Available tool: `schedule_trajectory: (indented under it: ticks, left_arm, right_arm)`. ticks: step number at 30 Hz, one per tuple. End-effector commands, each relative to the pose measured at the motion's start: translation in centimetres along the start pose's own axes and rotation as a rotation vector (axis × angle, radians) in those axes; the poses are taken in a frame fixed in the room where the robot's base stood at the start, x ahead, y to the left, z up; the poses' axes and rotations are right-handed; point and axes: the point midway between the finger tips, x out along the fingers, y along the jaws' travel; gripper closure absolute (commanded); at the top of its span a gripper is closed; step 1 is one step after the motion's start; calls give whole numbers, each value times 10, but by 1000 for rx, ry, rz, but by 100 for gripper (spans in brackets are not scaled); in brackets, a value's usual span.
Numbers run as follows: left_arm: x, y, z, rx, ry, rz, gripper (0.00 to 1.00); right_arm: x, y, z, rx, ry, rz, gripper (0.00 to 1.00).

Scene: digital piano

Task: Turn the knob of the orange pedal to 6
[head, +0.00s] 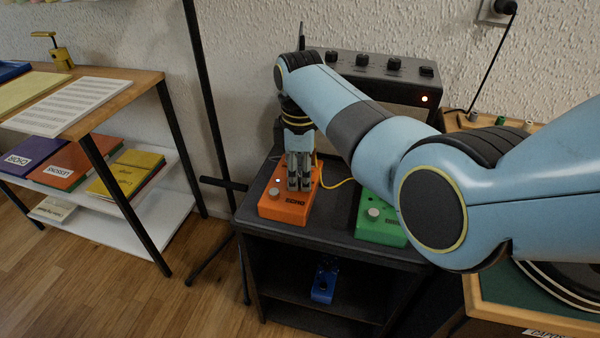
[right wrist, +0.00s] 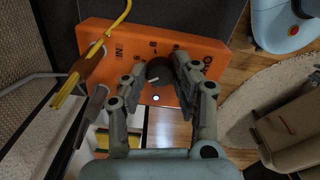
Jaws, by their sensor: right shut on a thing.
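The orange pedal (head: 272,207) sits on the dark stand's top at its left front corner, with a lit white light. My right gripper (head: 299,185) reaches down over it from above and hides its knob in the head view. In the right wrist view the dark round knob (right wrist: 159,71) sits between the two fingers of my right gripper (right wrist: 160,66), which are shut on it. A short white pointer line shows on the knob, and a lit light (right wrist: 155,98) is beside it. The scale marks around the knob are too small to read surely. My left gripper is not in view.
A green pedal (head: 379,228) stands to the right on the same stand (head: 310,226), partly behind my arm. A yellow cable (head: 338,184) runs by the orange pedal. An amplifier (head: 370,80) stands behind. A blue pedal (head: 323,284) is on the lower shelf.

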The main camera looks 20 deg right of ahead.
Motion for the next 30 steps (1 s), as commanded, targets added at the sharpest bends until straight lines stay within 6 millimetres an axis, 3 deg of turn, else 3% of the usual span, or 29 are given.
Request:
schedule_trajectory:
  ticks: [13, 30]
  left_arm:
    - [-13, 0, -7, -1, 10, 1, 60]
    - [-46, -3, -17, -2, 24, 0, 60]
  right_arm:
    - [-2, -1, 0, 101, -1, -3, 100]
    - [-1, -1, 0, 581, -2, -3, 100]
